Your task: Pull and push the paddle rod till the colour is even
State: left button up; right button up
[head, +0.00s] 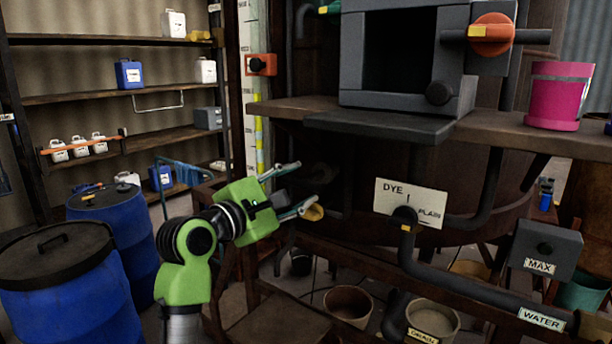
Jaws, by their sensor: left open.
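My left gripper (307,189), green with grey fingers, is open in front of the dark space under the wooden shelf. A dark rounded shape (322,178) lies between or behind its fingers; I cannot tell if it is part of the paddle rod. A small yellow piece (314,213) shows at the lower fingertip; I cannot tell if they touch. The large brown vat (470,205) stands behind the pipes, partly hidden. The liquid and its colour are not visible. My right gripper is not in view.
A wooden shelf (500,133) carries a grey open box (352,60) and a pink bucket (558,95). Blue drums (60,285) stand at left; pots (348,303) are on the floor.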

aim_at(312, 178)
pick_arm(q)
jog(key=shift+x, duration=1.1)
jog(key=shift+w+d+p, duration=0.3)
jog(key=shift+w, duration=0.1)
